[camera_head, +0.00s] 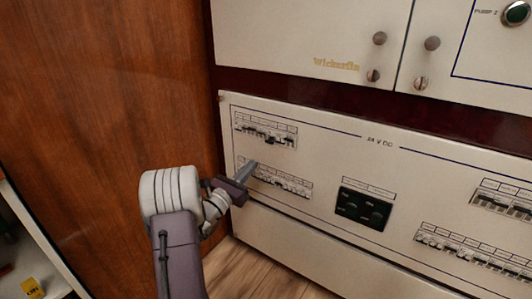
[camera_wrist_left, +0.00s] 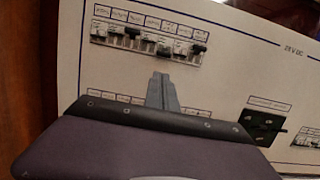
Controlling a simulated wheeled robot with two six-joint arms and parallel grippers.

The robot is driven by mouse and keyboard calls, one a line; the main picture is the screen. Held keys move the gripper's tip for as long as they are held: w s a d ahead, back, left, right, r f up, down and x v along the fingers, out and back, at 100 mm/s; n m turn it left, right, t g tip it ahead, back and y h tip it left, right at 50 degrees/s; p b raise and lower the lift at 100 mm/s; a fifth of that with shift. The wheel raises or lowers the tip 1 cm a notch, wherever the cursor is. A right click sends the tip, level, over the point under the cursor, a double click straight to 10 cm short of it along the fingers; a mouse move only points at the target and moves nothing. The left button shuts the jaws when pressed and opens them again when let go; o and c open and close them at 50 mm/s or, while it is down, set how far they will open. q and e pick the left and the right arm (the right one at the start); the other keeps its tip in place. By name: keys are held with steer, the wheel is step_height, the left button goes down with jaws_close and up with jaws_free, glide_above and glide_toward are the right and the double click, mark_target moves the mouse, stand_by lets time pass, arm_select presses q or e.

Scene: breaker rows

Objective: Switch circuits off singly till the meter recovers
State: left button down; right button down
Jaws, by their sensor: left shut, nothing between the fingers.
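The cream breaker panel (camera_head: 340,148), marked 24 V DC, carries rows of small switches. The upper left breaker row (camera_head: 265,132) has light and dark levers; it also shows in the left wrist view (camera_wrist_left: 148,42). The lower left breaker row (camera_head: 285,181) lies under it, partly hidden by my gripper. My left gripper (camera_head: 251,166) is shut and empty, its tips at the left end of that lower row; contact cannot be told. In the left wrist view its fingers (camera_wrist_left: 162,88) point up at the panel.
More breaker rows (camera_head: 475,250) lie at the right. A wooden wall (camera_head: 110,90) closes in on the left. Wooden floor (camera_head: 262,272) shows below.

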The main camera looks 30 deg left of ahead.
mark_target(269, 142)
arm_select(q)
steer(key=b+x, duration=0.3)
steer(key=x, duration=0.5)
steer(key=shift+w+d, duration=0.15)
steer(key=shift+w, duration=0.15)
steer(key=shift+w+r, duration=0.1)
steer(key=shift+w, duration=0.2)
